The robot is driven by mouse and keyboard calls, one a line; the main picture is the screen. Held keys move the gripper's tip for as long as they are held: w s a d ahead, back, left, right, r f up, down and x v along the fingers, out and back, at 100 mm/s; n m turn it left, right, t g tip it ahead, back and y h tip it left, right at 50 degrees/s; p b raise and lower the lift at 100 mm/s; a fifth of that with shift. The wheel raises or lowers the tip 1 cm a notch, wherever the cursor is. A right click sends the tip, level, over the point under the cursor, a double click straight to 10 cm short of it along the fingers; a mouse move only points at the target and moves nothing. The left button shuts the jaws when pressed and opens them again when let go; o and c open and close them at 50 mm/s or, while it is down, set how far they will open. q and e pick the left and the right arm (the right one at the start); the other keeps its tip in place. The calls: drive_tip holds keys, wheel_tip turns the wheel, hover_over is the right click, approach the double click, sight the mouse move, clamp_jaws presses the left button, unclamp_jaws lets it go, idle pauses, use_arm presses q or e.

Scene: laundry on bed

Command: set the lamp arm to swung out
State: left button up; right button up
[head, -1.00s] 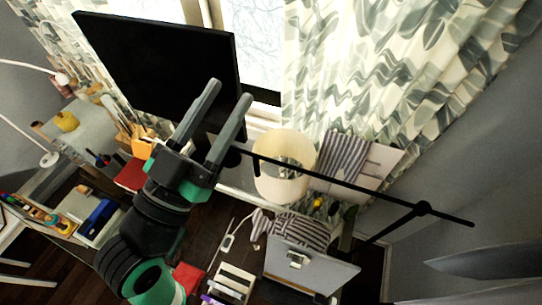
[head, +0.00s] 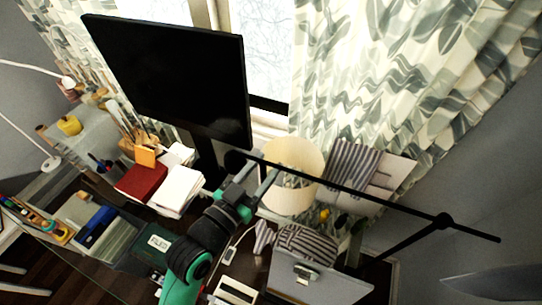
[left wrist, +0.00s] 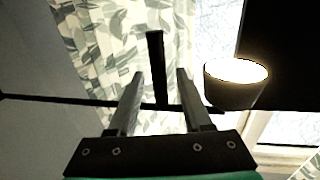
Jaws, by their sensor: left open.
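The lamp arm (head: 370,200) is a thin black bar. It runs from a round black end near the monitor, past the cream lampshade (head: 293,160), to a joint (head: 443,221) at the right. My left gripper (head: 258,176) is open, just below the bar's left end beside the shade. In the left wrist view, the bar (left wrist: 60,102) crosses behind the open fingers (left wrist: 160,90). A short black peg (left wrist: 156,65) shows between the fingertips, with no visible grip on it. The lit shade (left wrist: 236,88) is right of the fingers. My right gripper is not seen.
A black monitor (head: 165,80) stands left of the shade. White books (head: 176,190) and a red book (head: 141,182) lie below it. Striped cloth (head: 308,243) and a grey box (head: 315,280) are under the lamp arm. Patterned curtains (head: 400,80) hang behind.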

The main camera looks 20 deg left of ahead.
use_arm(q)
drive_tip(key=shift+w+d, duration=0.25)
drive_tip(key=shift+w, duration=1)
clamp_jaws()
idle(0.4)
